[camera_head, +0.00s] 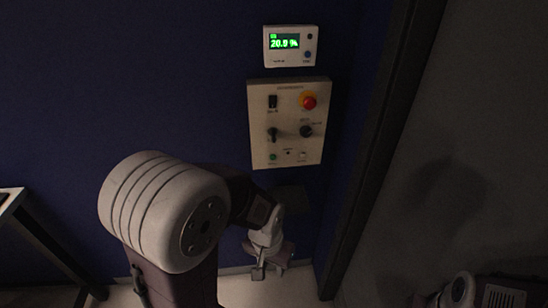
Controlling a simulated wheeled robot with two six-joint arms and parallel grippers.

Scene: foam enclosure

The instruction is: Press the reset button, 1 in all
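A beige control panel (259,142) is fixed to the dark blue wall. It bears a red knob on a yellow base (309,101), a black rocker switch (272,101), a small lever switch (272,134) and a black dial (306,131). A green round piece (273,157), a tiny dark dot (288,153) and a small pale button (302,155) line its bottom edge. The labels are too small to read, so I cannot tell which is the reset button. My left gripper (268,268) hangs below the panel, apart from it; its finger gap is unclear. My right gripper is not visible.
A white display box (291,46) with green digits reading about 20.0 is above the panel. A dark vertical post (385,130) stands to the right, before a grey wall (480,130). A table edge (12,202) shows at far left. Part of my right arm shows bottom right.

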